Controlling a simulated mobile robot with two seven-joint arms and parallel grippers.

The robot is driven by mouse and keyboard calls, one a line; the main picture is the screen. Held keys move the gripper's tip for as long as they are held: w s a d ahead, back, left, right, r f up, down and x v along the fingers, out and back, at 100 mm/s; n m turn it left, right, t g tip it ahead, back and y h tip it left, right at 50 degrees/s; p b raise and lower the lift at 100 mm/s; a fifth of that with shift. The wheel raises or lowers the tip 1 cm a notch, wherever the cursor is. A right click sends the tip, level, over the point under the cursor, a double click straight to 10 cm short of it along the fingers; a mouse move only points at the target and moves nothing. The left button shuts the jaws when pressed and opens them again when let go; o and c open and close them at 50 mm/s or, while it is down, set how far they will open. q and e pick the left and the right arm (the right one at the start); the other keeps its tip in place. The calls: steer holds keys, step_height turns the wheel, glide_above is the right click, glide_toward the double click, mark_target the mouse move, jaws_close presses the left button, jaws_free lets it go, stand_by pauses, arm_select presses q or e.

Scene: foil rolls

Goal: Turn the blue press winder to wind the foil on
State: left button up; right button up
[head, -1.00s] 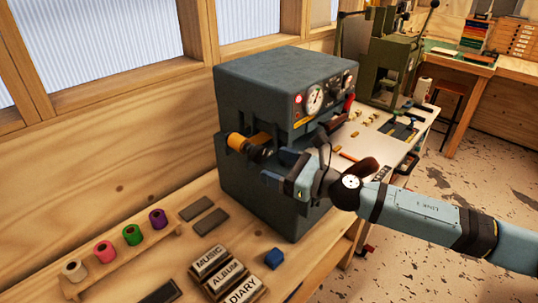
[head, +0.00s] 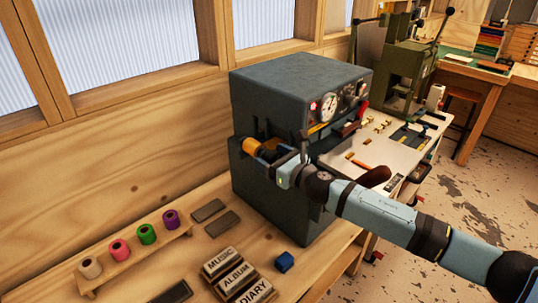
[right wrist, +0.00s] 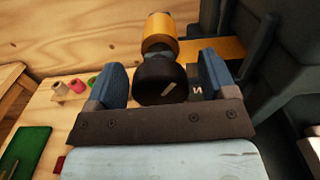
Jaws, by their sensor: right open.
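The blue press (head: 300,85) is a large dark blue-grey box with dials on its front. A gold foil roll (head: 250,146) sits on its left side. In the right wrist view, the black round winder knob (right wrist: 160,84) with a pale mark stands at the near end of the gold roll (right wrist: 160,30). A gold strip of foil (right wrist: 210,48) runs from the roll to the press. My right gripper (head: 273,163) is open, its blue fingers on either side of the knob, with gaps showing. In the head view the gripper mostly hides the knob. My left gripper is not in view.
A wooden rack (head: 140,263) of several coloured rolls stands on the bench at front left. Blocks reading MUSIC, ALBUM and DIARY (head: 253,292) and a small blue cube (head: 284,261) lie in front of the press. A green press (head: 402,65) stands behind.

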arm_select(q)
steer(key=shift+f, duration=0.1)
arm_select(e)
steer(key=shift+w+a, duration=0.4)
steer(key=shift+a, duration=0.05)
steer(key=c, duration=0.9)
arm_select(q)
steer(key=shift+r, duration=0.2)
